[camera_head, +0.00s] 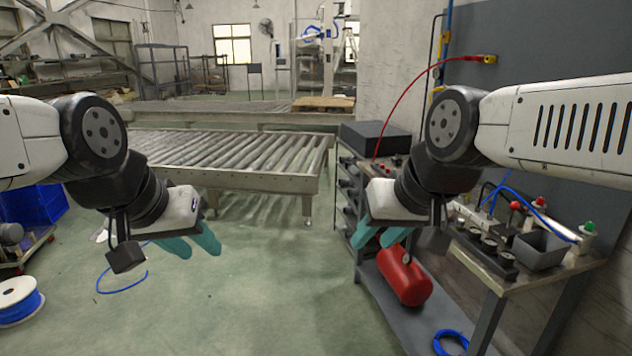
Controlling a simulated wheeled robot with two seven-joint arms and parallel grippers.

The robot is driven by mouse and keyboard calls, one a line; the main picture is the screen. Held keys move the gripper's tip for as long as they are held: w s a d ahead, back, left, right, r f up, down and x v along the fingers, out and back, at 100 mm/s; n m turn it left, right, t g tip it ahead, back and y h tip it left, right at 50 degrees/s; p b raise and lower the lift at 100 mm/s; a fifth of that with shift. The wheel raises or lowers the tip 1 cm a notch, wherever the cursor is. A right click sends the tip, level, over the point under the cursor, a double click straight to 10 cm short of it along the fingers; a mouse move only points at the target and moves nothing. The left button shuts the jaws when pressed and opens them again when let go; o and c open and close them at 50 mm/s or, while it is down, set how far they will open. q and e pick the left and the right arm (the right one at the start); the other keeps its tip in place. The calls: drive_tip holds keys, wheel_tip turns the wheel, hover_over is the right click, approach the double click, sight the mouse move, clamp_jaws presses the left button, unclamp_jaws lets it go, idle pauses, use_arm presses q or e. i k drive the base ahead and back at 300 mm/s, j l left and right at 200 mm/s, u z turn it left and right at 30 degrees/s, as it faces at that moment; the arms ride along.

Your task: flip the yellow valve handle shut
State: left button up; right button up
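A blue vertical pipe with yellow parts (445,38) runs up the grey panel at the upper right. A small red fitting with a yellow end (489,58) sits on the panel beside it, with a red hose leading down from it. I cannot tell for sure which yellow part is the valve handle. My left gripper (197,247) hangs over the floor at left, its teal fingers apart and empty. My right gripper (378,240) hangs by the workbench's left side, its teal fingers apart and empty. Both are far below the yellow parts and touch nothing visible.
A workbench (487,278) at right holds gauges, a grey bin (541,248) and colored knobs. A red tank (404,277) lies on its lower shelf. A roller conveyor (235,155) stands behind. A blue hose spool (18,300) is at lower left. The middle floor is clear.

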sight(442, 37)
drive_tip(key=i+z, duration=0.3)
drive_tip(key=i, duration=0.3)
drive_tip(key=i+z, duration=0.3)
drive_tip(key=i, duration=0.3)
drive_tip(key=i+j+z, duration=0.3)
drive_tip(key=i, duration=0.25)
drive_tip(key=i+l+z, duration=0.15)
drive_tip(key=i+z, duration=0.15)
drive_tip(key=i, duration=0.2)
